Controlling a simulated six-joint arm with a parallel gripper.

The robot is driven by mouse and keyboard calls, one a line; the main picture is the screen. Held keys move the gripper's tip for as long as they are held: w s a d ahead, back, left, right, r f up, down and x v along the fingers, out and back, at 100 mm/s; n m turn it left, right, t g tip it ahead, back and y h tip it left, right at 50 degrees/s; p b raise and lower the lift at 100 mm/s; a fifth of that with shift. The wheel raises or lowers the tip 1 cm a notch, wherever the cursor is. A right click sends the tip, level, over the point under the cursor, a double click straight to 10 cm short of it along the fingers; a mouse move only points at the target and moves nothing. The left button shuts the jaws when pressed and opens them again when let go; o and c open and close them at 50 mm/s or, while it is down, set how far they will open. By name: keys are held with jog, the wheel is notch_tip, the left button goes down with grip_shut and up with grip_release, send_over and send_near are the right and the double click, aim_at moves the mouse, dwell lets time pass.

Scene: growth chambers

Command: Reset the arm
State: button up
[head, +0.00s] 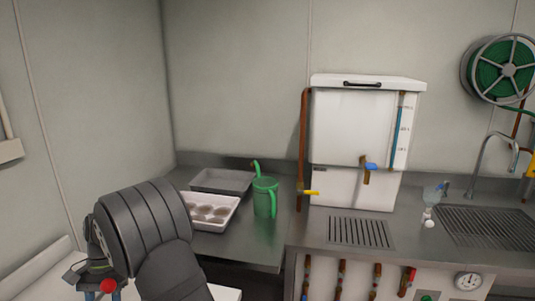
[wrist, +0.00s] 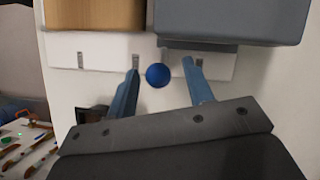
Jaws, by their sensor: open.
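My gripper (wrist: 162,88) is in the wrist view, with its two blue-grey fingers spread apart. A dark blue ball-shaped thing (wrist: 158,75) shows between the fingertips in the picture; I cannot tell its distance, and neither finger appears to touch it. In the head view, a bulky dark grey part of my arm fills the lower left. The gripper's fingers cannot be made out there.
A steel counter (head: 245,245) holds a grey tray (head: 222,181), a white tray with round cups (head: 222,222), a green watering can (head: 265,198) and a white tank (head: 350,125). A sink drainer (head: 485,228) is at right. Tan (wrist: 95,14) and grey (wrist: 230,20) boxes lie beyond my gripper.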

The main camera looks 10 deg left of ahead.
notch_tip(320, 180, down, 2)
jog(key=shift+f, duration=0.15)
jog(key=shift+d, duration=0.15)
